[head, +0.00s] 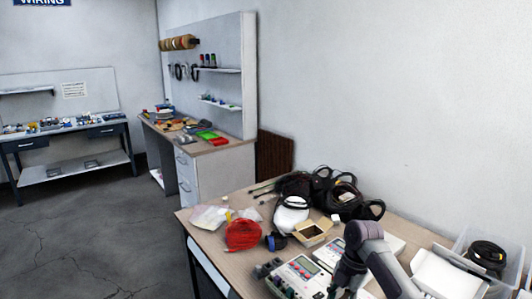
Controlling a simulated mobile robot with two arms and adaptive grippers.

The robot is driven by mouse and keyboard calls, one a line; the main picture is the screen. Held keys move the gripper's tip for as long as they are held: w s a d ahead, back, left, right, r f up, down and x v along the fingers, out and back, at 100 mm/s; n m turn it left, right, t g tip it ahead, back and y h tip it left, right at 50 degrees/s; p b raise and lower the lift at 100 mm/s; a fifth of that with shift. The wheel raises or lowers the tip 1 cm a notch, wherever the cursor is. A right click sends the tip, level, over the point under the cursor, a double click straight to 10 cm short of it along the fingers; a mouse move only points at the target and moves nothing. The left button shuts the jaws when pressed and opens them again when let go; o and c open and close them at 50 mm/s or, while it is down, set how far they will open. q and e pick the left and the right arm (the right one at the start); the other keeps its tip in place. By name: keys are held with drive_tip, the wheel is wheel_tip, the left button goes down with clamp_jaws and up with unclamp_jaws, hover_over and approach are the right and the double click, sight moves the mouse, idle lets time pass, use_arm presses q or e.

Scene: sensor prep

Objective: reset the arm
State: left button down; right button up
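My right arm comes in at the lower right of the head view, bent over the near table. Its dark gripper end (345,277) points down beside the white instruments, close to the bottom edge of the picture. Its fingers are too dark and small to tell whether they are open or shut, and I see no object clearly held. My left arm and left gripper are not in view.
The near wooden table (212,243) holds white instruments (298,277), a red coil (243,235), black cable coils (342,196), a small open box (311,233) and a clear bin (475,252). Workbenches stand further back. The floor (95,240) at left is clear.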

drive_tip(key=s+a+f+m+t, duration=0.2)
drive_tip(key=s+a+f+m, duration=0.2)
drive_tip(key=s+f+m, duration=0.7)
drive_tip(key=s+d+r+m+t+h, duration=0.1)
drive_tip(key=s+d+r+m+t, duration=0.15)
drive_tip(key=s+m, duration=0.6)
drive_tip(key=s+d+r+m+t+h, duration=0.1)
drive_tip(key=s+d+r+m, duration=0.2)
drive_tip(key=s, duration=1.1)
wheel_tip(320, 180, down, 25)
drive_tip(key=g, duration=0.2)
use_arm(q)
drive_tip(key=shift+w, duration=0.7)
use_arm(e)
drive_tip(key=s+d+f, duration=0.3)
drive_tip(key=s+f, duration=1.5)
drive_tip(key=shift+g, duration=0.45)
